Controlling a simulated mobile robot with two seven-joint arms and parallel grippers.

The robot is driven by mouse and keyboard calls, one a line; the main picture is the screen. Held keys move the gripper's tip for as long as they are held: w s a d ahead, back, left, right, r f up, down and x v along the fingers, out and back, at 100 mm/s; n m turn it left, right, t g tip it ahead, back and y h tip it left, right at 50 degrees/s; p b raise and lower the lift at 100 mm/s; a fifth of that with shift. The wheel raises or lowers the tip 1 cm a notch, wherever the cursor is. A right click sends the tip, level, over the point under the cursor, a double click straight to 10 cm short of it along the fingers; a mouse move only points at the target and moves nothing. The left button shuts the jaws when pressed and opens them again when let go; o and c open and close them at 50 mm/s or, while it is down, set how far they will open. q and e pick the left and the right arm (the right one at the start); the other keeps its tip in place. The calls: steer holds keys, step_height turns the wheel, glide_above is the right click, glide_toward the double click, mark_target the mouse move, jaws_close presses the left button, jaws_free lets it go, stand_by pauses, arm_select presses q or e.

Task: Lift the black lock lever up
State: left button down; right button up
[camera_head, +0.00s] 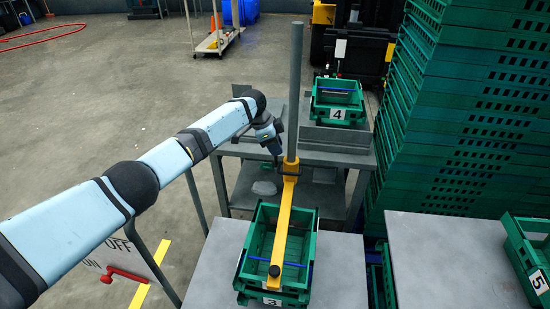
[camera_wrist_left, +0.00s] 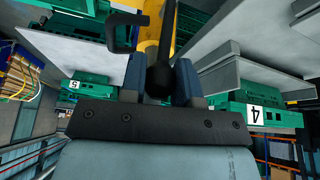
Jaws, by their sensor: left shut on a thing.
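My left gripper (camera_head: 277,160) reaches in from the left to the grey upright post (camera_head: 295,90), just above the collar of the yellow arm (camera_head: 284,220). In the left wrist view the black lock lever (camera_wrist_left: 160,72) runs between my two blue fingers (camera_wrist_left: 159,85), its rounded end toward the wrist. The left gripper is shut on it. In the head view the lever is mostly hidden by the gripper and too small to make out. The yellow arm extends from the post over crate 3 and has a black knob (camera_head: 274,271) at its near end. My right gripper is out of view.
Green crate 3 (camera_head: 243,270) stands on the near table (camera_head: 340,270). Crate 4 (camera_head: 338,115) is on the table behind, crate 5 (camera_head: 515,240) on the right. Tall green crate stacks (camera_head: 465,110) stand right of the post. The floor at left is open.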

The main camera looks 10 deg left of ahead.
arm_select(q)
steer(key=shift+w+g+b, duration=0.3)
steer(key=shift+b, duration=0.1)
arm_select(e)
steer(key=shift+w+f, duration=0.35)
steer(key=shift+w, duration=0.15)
arm_select(q)
steer(key=shift+r, duration=0.1)
steer(key=c, duration=0.8)
jaws_free()
steer(key=shift+c, duration=0.2)
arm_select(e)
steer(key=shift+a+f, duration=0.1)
arm_select(q)
steer(key=shift+a+r, duration=0.1)
steer(key=v, duration=1.3)
steer(key=shift+w+r, duration=0.2)
steer(key=shift+r, duration=0.05)
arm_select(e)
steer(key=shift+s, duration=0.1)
arm_select(q)
steer(key=shift+a, duration=0.1)
